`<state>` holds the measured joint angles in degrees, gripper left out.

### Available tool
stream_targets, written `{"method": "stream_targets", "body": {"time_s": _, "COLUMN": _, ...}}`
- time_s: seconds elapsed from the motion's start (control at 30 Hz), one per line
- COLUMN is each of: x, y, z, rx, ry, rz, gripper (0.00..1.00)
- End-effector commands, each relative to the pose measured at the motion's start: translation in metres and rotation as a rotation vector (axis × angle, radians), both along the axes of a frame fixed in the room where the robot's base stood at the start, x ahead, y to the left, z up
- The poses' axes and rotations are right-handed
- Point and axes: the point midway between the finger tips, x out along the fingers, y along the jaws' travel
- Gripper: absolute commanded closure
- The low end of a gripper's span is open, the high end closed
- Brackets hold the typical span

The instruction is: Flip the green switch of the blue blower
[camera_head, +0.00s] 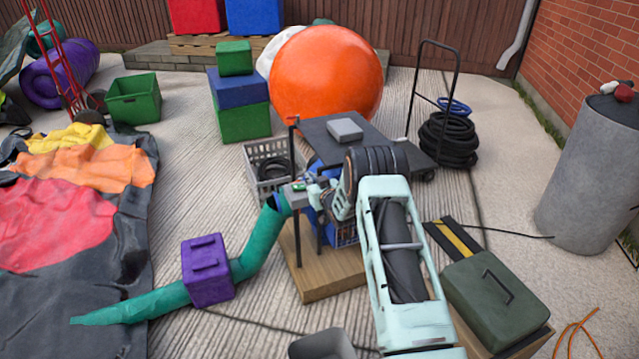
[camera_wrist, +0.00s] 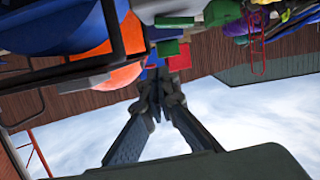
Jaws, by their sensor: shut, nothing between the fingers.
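The blue blower (camera_head: 319,222) stands on a wooden board, mostly hidden behind my arm and the cart top. A grey switch box (camera_head: 293,196) with a small green switch (camera_head: 299,187) is at its left side, by a dark post. In the wrist view the green switch (camera_wrist: 174,22) shows at the top, on the pale grey box. My gripper (camera_head: 314,190) is just right of the switch box, small and partly hidden in the head view. Its fingers (camera_wrist: 156,100) are shut and empty in the wrist view, apart from the switch in the picture. Which way the switch is set cannot be told.
A green tube (camera_head: 255,248) runs from the blower to the lower left, with a purple box (camera_head: 208,270) on it. A grey crate (camera_head: 268,165) and a dark cart (camera_head: 330,128) stand close behind. A dark green case (camera_head: 492,300) lies at the right.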

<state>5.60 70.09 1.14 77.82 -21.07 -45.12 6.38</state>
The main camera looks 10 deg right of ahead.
Motion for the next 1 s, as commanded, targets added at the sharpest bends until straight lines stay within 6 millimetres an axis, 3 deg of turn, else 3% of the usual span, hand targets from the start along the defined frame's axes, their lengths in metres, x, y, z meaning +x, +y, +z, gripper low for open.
{"method": "stream_targets", "body": {"time_s": 0.2, "x": -0.032, "y": -0.009, "z": 0.010, "rx": -0.001, "ry": 0.002, "rz": -0.002, "gripper": 1.00}}
{"method": "stream_targets", "body": {"time_s": 0.43, "x": -0.055, "y": -0.015, "z": 0.015, "rx": -0.001, "ry": 0.001, "rz": -0.002, "gripper": 1.00}}
{"method": "stream_targets", "body": {"time_s": 1.0, "x": -0.062, "y": -0.016, "z": 0.015, "rx": 0.000, "ry": 0.000, "rz": -0.001, "gripper": 1.00}}
